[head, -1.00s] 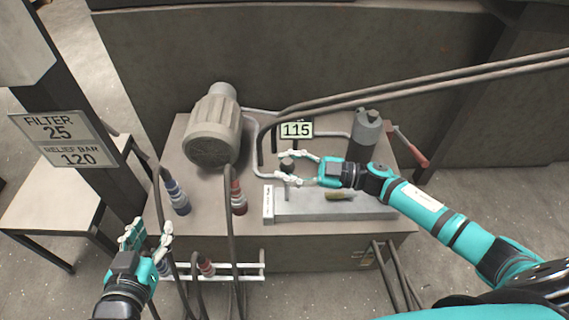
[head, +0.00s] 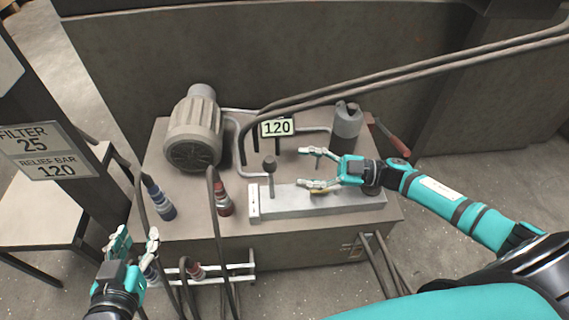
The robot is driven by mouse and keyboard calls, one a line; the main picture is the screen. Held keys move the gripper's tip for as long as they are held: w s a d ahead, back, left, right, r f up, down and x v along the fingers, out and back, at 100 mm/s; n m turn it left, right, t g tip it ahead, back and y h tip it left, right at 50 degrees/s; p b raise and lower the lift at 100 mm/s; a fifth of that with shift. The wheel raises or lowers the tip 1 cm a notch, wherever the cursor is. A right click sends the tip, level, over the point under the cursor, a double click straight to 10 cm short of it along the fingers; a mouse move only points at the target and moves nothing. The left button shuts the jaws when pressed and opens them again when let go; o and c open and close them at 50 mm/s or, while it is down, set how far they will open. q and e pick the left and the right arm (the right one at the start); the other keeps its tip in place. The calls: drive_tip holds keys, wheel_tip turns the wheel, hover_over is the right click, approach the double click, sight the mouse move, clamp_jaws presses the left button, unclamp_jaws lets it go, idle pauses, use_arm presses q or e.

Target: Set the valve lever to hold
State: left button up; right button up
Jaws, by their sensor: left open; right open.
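A lever with a dark round knob (head: 269,163) stands upright at the left end of the grey valve block (head: 350,200), beside a white label plate (head: 254,203) whose text is too small to read. My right gripper (head: 311,168) is open and empty above the block, to the right of the knob and apart from it. My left gripper (head: 138,234) is open and empty at the lower left, in front of the cabinet. A display (head: 277,128) behind the lever reads 120. A sign (head: 45,153) at left reads "FILTER 25" and "RELIEF BAR 120".
A ribbed motor (head: 194,135) stands behind left on the cabinet top. Blue (head: 160,200) and red (head: 222,198) hose couplings stand front left. Hoses hang in front.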

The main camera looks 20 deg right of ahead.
drive_tip(key=shift+v, duration=1.65)
